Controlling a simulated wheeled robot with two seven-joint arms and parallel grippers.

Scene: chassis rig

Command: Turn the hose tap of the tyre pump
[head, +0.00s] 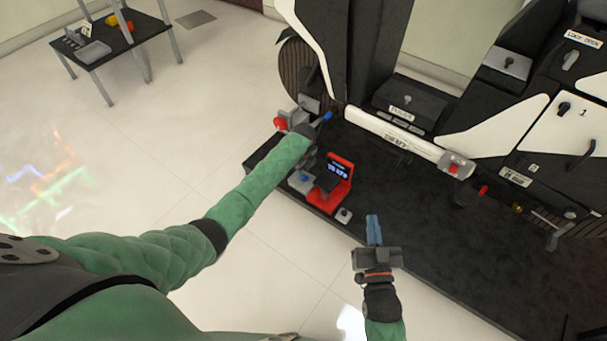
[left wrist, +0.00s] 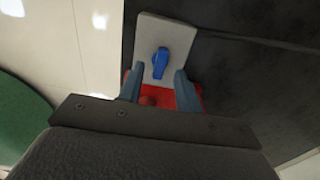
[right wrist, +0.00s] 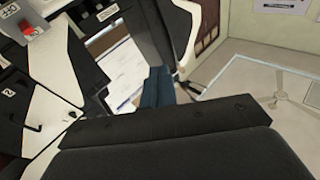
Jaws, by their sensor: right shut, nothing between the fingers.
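The red tyre pump (head: 340,184) with a lit display stands on the dark platform. A pale plate (head: 295,185) at its left carries the blue hose tap (head: 304,177). In the left wrist view the blue tap (left wrist: 160,64) stands on the pale plate (left wrist: 185,40), just ahead of the fingertips. My left gripper (left wrist: 159,74) is open, with a finger on either side of the tap's line; I cannot tell whether they touch it. In the head view the left arm hides most of that gripper. My right gripper (head: 373,222) is shut and empty, right of the pump.
A grey plate with a knob (head: 344,215) lies in front of the pump. A red button (head: 280,124) is close to my left wrist. The large black and white rig (head: 400,100) stands behind.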

